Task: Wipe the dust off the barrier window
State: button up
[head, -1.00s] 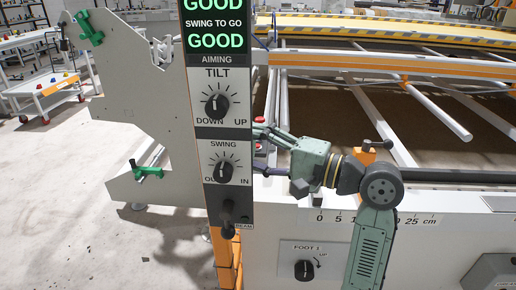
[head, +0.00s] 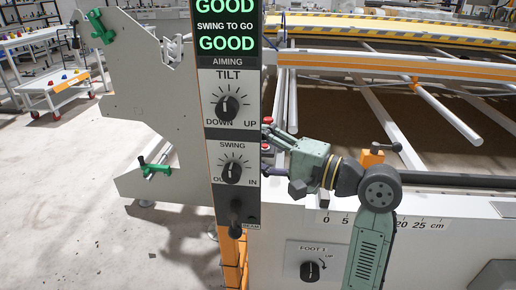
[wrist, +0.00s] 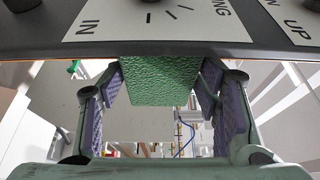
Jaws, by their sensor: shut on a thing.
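My gripper (wrist: 162,76) is shut on a green, rough-textured block (wrist: 160,82), which sits between its purple-padded fingers in the wrist view. The block's top end lies close under the edge of the dark control panel (wrist: 165,45); I cannot tell whether they touch. In the head view my gripper (head: 271,146) reaches left toward the panel post (head: 229,140), which hides the fingertips and the block. I cannot make out the barrier window or any dust on it in either view.
The post carries TILT (head: 229,105) and SWING (head: 232,172) knobs and a lower lever (head: 236,212). A white gantry beam (head: 430,232) with a centimetre scale runs under my arm. A side plate with green clamps (head: 153,167) stands left. The floor (head: 60,220) at left is open.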

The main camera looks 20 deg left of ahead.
jog(key=shift+r+p, duration=2)
jog(key=shift+s+a+f+b, duration=0.15)
jog(key=shift+f+b, duration=0.4)
jog(key=shift+f, duration=0.55)
jog(key=shift+a+f+b, duration=0.1)
jog(key=shift+f+b, duration=0.4)
jog(key=shift+f, duration=0.55)
jog(key=shift+d, duration=0.1)
jog(key=shift+w+d+p, duration=0.2)
jog(key=shift+w+d, duration=0.1)
jog(key=shift+d, duration=0.65)
jog(key=shift+w+d+p, duration=0.25)
jog(key=shift+w+d, duration=0.05)
jog(key=shift+d, duration=0.6)
jog(key=shift+w+d+p, duration=0.2)
jog(key=shift+w+d, duration=0.1)
jog(key=shift+d, duration=0.65)
jog(key=d, duration=0.1)
jog(key=d+p, duration=0.1)
jog(key=d, duration=0.1)
jog(key=shift+w, duration=0.4)
